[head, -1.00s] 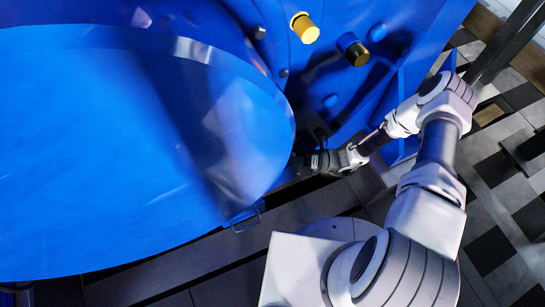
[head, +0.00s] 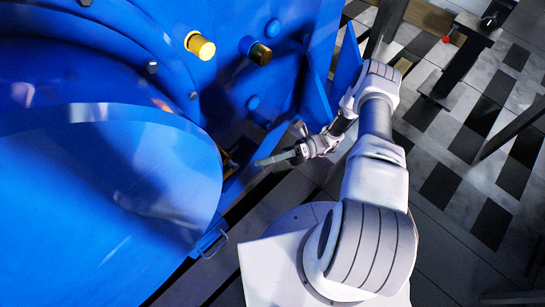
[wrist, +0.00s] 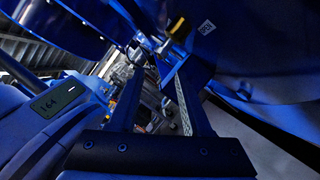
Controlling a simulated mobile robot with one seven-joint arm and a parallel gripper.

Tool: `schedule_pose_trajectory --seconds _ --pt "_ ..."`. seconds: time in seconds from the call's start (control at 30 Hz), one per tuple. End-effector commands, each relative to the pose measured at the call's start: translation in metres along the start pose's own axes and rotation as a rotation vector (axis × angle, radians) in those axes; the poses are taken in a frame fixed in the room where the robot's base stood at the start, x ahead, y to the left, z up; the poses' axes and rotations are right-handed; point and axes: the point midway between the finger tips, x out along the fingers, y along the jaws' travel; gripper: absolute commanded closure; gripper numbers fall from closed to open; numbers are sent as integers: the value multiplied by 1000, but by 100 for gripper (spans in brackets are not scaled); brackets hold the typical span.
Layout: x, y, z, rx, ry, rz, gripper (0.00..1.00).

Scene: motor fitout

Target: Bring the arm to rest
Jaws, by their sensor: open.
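My arm reaches up from its white base in the head view and folds back down toward the large blue motor (head: 100,190). My gripper (head: 262,161) points left, close to the motor's lower right side, with nothing visible in it. In the wrist view its two dark fingers (wrist: 158,78) stand apart. Behind the gap between them are small metal and yellow parts, too dark and cluttered to make out. I cannot tell from these views whether the fingers touch the motor.
A yellow cap (head: 201,46) and a darker brass-coloured fitting (head: 260,54) stick out of the motor. A small wire handle (head: 214,245) is on its lower edge. A dark stand with a red knob (head: 447,39) is at upper right.

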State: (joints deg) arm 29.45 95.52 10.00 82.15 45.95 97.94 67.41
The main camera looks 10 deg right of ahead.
Motion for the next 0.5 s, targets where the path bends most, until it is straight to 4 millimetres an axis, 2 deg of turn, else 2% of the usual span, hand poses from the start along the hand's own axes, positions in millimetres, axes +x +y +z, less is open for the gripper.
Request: schedule_pose_trajectory --seconds 0.2,0.5 --pt "-19 0 0 0 1 0 52" --pt "-21 0 0 1 1 1 52"
